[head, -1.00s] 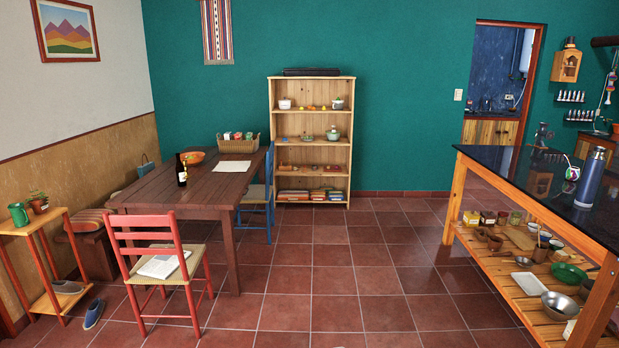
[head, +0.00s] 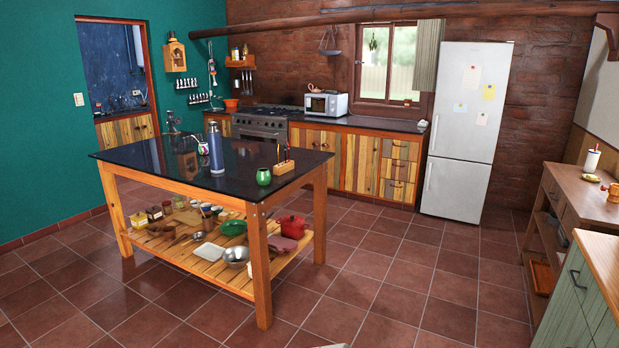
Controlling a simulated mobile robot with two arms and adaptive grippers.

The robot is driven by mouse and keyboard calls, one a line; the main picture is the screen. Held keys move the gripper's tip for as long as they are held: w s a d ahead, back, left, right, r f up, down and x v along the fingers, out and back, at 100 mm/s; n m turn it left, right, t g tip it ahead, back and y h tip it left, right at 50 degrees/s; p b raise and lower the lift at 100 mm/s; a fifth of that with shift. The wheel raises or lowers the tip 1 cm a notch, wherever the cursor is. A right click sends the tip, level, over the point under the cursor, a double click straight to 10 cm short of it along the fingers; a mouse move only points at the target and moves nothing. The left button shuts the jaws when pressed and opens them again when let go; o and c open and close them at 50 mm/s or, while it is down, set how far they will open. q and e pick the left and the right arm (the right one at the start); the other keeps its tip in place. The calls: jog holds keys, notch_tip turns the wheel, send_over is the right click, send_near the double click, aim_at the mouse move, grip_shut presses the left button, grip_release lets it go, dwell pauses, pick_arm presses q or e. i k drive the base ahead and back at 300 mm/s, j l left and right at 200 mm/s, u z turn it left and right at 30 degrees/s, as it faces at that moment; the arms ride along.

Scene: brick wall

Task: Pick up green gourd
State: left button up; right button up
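A small round green gourd (head: 264,177) stands on the dark top of the kitchen island (head: 240,172), near its front right corner. It is just left of a wooden block (head: 284,167) holding thin upright items. A blue bottle (head: 216,149) stands farther left on the same top. A second small cup-like thing with a straw (head: 203,149), of mixed colours, is beside the bottle. Neither of my grippers shows in the head view.
The island's lower shelf (head: 208,270) holds bowls, jars and a red pot (head: 292,228). Tiled floor is clear in front and to the right of the island. A fridge (head: 465,130) stands at the back, a wooden side table (head: 575,195) at the right.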

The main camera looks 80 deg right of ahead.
aim_at(263, 176)
jog(key=z, duration=2.5)
jog(key=i+j+z, duration=0.1)
jog(key=i, duration=0.4)
jog(key=i+j+z, duration=0.1)
jog(key=i, duration=0.4)
jog(key=i+j+z, duration=0.1)
jog(key=i+j, duration=0.15)
jog(key=i, duration=0.2)
jog(key=i+j+z, duration=0.1)
jog(key=i, duration=0.4)
jog(key=j, duration=0.1)
